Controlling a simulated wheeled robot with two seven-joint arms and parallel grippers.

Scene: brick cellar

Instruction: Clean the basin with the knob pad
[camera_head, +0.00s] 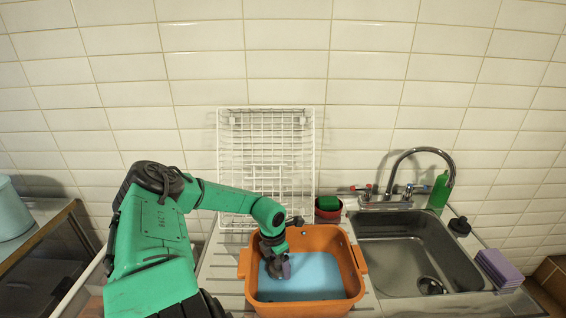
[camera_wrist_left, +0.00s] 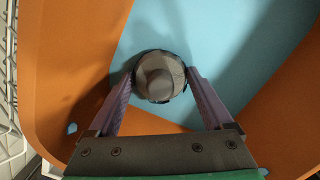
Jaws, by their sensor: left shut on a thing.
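The orange basin (camera_head: 308,240) stands on the counter, with a flat light-blue area (camera_head: 315,275) across its bottom. My left gripper (camera_head: 280,270) reaches down inside it, at the left part of the blue area. In the left wrist view its two purple fingers (camera_wrist_left: 160,95) are shut on the round grey-brown knob of the knob pad (camera_wrist_left: 158,75). The pad's dark rim shows around the knob over the blue bottom. Its underside is hidden, so I cannot tell whether it touches the bottom. My right gripper is not in view.
A white wire rack (camera_head: 268,110) stands behind the basin. A red pot (camera_head: 328,214) is close behind its right rear corner. To the right are a metal sink (camera_head: 395,265) with a faucet (camera_head: 420,151), a green bottle (camera_head: 439,193) and purple sponges (camera_head: 499,268).

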